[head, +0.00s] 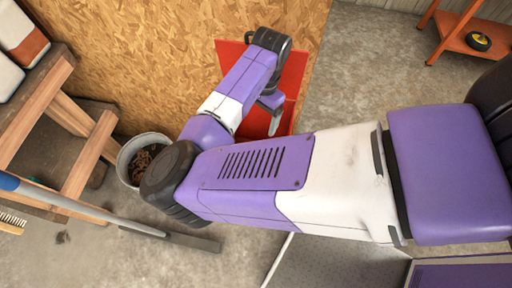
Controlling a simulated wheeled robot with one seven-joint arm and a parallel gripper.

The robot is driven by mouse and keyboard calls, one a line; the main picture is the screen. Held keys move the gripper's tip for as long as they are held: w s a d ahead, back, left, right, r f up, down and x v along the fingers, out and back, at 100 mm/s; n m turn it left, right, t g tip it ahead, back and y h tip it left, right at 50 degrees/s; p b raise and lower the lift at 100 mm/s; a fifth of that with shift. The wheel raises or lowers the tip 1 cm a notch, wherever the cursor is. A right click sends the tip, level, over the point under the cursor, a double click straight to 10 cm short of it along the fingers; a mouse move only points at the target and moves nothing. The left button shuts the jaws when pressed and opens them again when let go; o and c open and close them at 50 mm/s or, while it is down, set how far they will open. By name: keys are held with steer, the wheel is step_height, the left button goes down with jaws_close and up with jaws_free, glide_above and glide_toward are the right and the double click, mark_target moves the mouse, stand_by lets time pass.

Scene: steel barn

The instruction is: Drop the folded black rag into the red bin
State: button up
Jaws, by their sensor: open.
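The red bin (295,72) stands against the particle-board wall, partly covered by my arm. My gripper (273,124) points down over the bin's opening; its jaws are open, with little of the fingers showing. I see nothing held in it. The folded black rag is not visible in this view; my arm hides much of the bin's inside, so I cannot tell whether the rag lies there.
A metal bucket (128,166) with brown contents stands left of my arm, beside a wooden step or bench (88,160). A blue-handled broom or squeegee (95,208) lies across the lower left. An orange shelf (462,40) is at upper right. Concrete floor right of the bin is clear.

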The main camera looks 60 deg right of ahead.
step_height(320, 180, up, 7)
steer(key=d, duration=0.1)
steer(key=shift+r, duration=0.15)
steer(key=shift+s, duration=0.15)
stand_by(0.4)
